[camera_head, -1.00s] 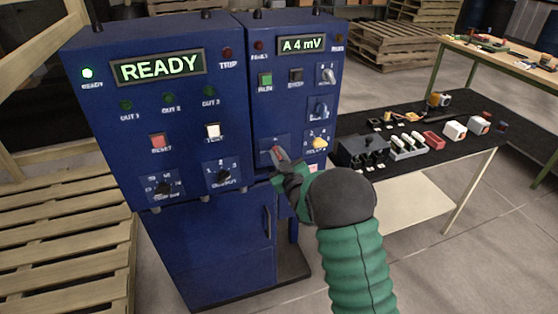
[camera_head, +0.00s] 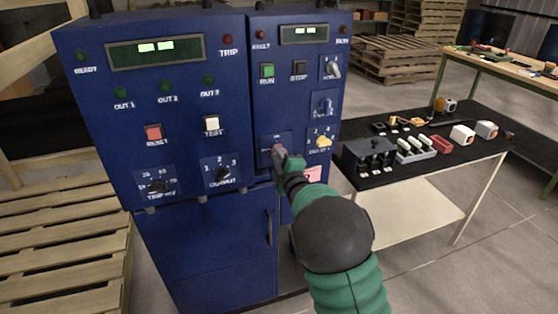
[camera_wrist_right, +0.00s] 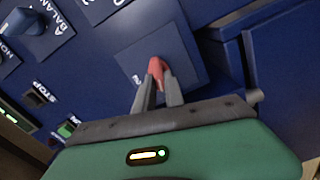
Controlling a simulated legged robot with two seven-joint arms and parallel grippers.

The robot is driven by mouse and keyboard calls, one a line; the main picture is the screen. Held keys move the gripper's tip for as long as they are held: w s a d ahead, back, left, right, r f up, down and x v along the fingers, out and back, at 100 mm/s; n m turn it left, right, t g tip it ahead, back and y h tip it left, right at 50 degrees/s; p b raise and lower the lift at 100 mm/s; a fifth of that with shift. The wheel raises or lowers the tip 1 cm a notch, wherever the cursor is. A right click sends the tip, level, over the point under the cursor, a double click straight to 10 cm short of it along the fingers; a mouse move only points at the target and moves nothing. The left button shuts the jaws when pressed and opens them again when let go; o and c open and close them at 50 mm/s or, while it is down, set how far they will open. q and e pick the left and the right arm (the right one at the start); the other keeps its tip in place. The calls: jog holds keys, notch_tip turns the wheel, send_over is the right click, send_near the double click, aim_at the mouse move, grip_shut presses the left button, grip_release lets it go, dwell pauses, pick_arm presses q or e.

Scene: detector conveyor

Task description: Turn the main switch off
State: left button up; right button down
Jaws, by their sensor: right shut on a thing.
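The main switch is a red handle on a square plate (camera_wrist_right: 185,40) at the lower left of the right-hand blue panel. In the right wrist view the red handle (camera_wrist_right: 156,68) sits between my fingertips. In the head view my right gripper (camera_head: 279,153) is at this plate, shut on the handle, and covers most of it. The left display (camera_head: 156,50) and the right display (camera_head: 304,35) show only short pale blocks, no readable text. The READY lamp (camera_head: 81,57) is dark. My left gripper is not in view.
Close by on the panel are a yellow knob (camera_head: 323,142), a blue knob (camera_head: 324,106) and a grey knob (camera_head: 332,67). A black table (camera_head: 487,150) with small parts stands to the right. Wooden pallets (camera_head: 55,240) lie at the left.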

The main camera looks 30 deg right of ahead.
jog(key=shift+w+a+n+b, duration=0.15)
jog(key=shift+n+b, duration=0.55)
jog(key=shift+n, duration=1)
jog(key=c, duration=1.5)
grip_release()
jog(key=shift+o, duration=0.3)
jog(key=shift+f, duration=0.15)
jog(key=v, duration=1.7)
jog(key=shift+f, duration=0.1)
